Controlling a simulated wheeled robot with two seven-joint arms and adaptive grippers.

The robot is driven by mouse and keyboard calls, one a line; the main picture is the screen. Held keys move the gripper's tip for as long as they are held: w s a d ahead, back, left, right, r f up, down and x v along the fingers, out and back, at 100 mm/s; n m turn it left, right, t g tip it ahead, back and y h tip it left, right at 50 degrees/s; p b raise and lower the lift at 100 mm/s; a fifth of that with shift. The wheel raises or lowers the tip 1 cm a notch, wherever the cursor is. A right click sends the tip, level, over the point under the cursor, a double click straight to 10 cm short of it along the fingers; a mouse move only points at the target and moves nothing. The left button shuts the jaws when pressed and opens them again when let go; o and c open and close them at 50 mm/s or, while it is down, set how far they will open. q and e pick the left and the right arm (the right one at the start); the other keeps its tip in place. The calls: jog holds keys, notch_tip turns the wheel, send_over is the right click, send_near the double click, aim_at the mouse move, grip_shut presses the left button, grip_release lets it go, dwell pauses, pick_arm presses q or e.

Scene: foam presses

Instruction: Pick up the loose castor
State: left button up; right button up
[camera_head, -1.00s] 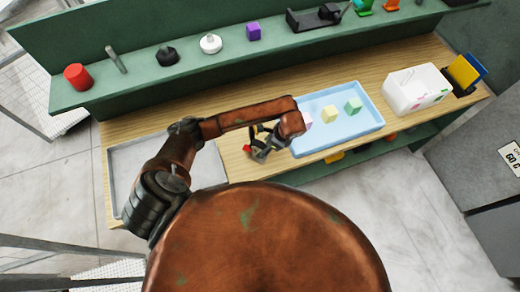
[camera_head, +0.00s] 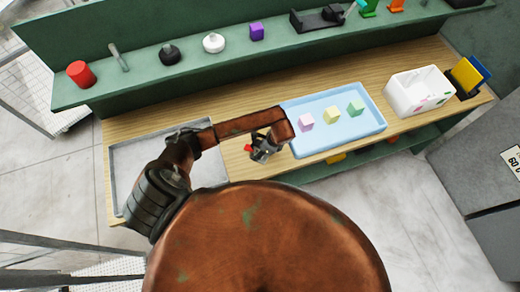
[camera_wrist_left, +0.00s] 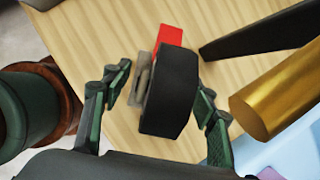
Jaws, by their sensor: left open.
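The loose castor is a thick black wheel (camera_wrist_left: 168,92) with a grey metal part on its left side and a red piece (camera_wrist_left: 170,36) at its far end, in the left wrist view. It is over the wood tabletop. My left gripper (camera_wrist_left: 163,99) is open, with one finger on each side of the castor; a gap shows on the left, and contact on the right cannot be told. In the head view my left gripper (camera_head: 266,146) is low over the bench, left of the blue tray, and largely hides the castor; a bit of red (camera_head: 247,148) shows beside it.
The blue tray (camera_head: 352,140) holds several pastel cubes. A grey tray (camera_head: 128,175) lies at left, a white box (camera_head: 417,90) at right. A green shelf (camera_head: 140,75) with several parts runs behind. In the wrist view, a brass cylinder (camera_wrist_left: 280,100) and a black bar (camera_wrist_left: 265,30) are close right.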

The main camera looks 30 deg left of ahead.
pick_arm(q)
jog(key=shift+c, duration=0.3)
jog(key=shift+d, duration=0.1)
grip_shut()
